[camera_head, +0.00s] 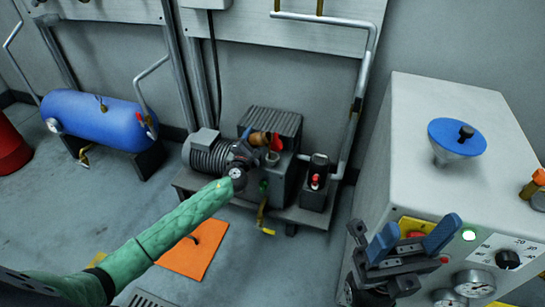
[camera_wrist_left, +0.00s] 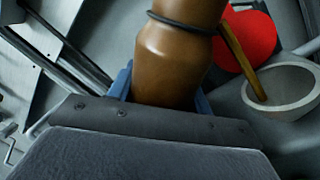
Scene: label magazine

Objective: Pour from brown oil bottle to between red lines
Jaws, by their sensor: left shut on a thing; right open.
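My left gripper (camera_head: 250,136) is shut on the brown oil bottle (camera_head: 260,139), above the pump unit. In the left wrist view the bottle (camera_wrist_left: 172,62) sits between blue fingers and has a dark ring around it. A grey round cup (camera_wrist_left: 284,90) opens to its right. An amber-brown strip (camera_wrist_left: 243,58) runs from beside the bottle into the cup; I cannot tell whether it is flowing oil or a solid part. A green spot (camera_head: 264,185) shows on the pump's front; red lines cannot be made out. My right gripper (camera_head: 412,240) is open and empty.
A red round part (camera_wrist_left: 250,42) is close beside the bottle. The grey motor (camera_head: 208,155) stands left of the pump. A cabinet (camera_head: 425,130) with a blue funnel-shaped part (camera_head: 457,137) stands right. A blue tank (camera_head: 98,120) is left. An orange mat (camera_head: 194,250) lies on the floor.

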